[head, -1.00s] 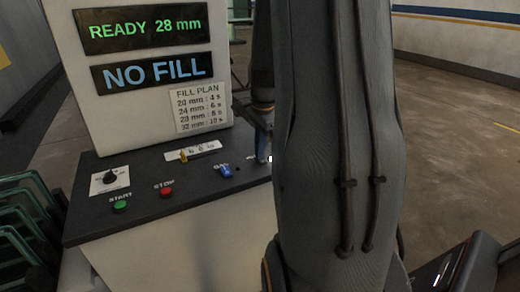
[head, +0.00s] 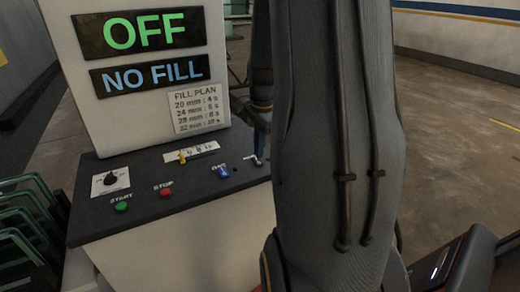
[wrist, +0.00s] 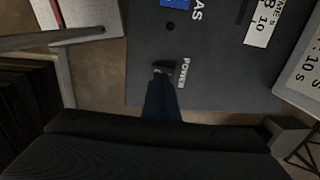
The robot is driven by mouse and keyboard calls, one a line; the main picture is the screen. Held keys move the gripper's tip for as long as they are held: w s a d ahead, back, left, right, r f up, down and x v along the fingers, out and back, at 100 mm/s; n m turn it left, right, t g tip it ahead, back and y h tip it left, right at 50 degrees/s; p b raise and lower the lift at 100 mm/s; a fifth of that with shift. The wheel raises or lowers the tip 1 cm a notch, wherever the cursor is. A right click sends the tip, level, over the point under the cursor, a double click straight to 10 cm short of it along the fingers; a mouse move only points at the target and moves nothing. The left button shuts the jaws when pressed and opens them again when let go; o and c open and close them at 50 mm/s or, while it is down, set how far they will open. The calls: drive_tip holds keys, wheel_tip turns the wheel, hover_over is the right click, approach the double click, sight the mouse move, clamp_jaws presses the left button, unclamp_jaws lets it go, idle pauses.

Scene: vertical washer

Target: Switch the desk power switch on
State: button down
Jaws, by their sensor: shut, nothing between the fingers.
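The black desk panel (head: 150,205) stands below a white display board. The POWER label (wrist: 181,73) shows in the wrist view. A small dark piece that looks like the power switch (wrist: 163,67) sits beside the label, partly hidden by my fingertips; its lever position cannot be told. My gripper (wrist: 163,84) is shut and empty, its tips at or just above this switch; contact cannot be told. In the head view my gripper (head: 262,138) is at the panel's right end, partly behind my arm. The upper display (head: 140,34) reads OFF.
The panel also carries a black knob (head: 110,179), a green START button (head: 121,206), a red STOP button (head: 166,190), a yellow slider (head: 182,157) and a blue GAS switch (head: 223,171). The lower display (head: 150,74) reads NO FILL. Glass panes (head: 30,220) stand at left.

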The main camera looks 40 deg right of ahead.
wheel_tip(320, 180, up, 12)
drive_tip(key=s+b, duration=0.1)
drive_tip(key=s, duration=0.1)
drive_tip(key=shift+a+f+b, duration=0.2)
drive_tip(key=shift+f+b, duration=0.05)
drive_tip(key=shift+b, duration=0.1)
drive_tip(key=w+b, duration=0.1)
drive_tip(key=b, duration=0.2)
drive_tip(key=shift+w+d+r+t, duration=0.15)
drive_tip(key=shift+w+d+t, duration=0.05)
drive_tip(key=shift+t, duration=0.2)
drive_tip(key=p, duration=0.3)
approach(260, 164)
drive_tip(key=w+f, duration=0.1)
drive_tip(key=f, duration=0.1)
drive_tip(key=w+f, duration=0.1)
drive_tip(key=f, duration=0.1)
drive_tip(key=w+f, duration=0.1)
drive_tip(key=w, duration=0.1)
drive_tip(key=shift+d+f, duration=0.35)
drive_tip(key=shift+f, duration=0.05)
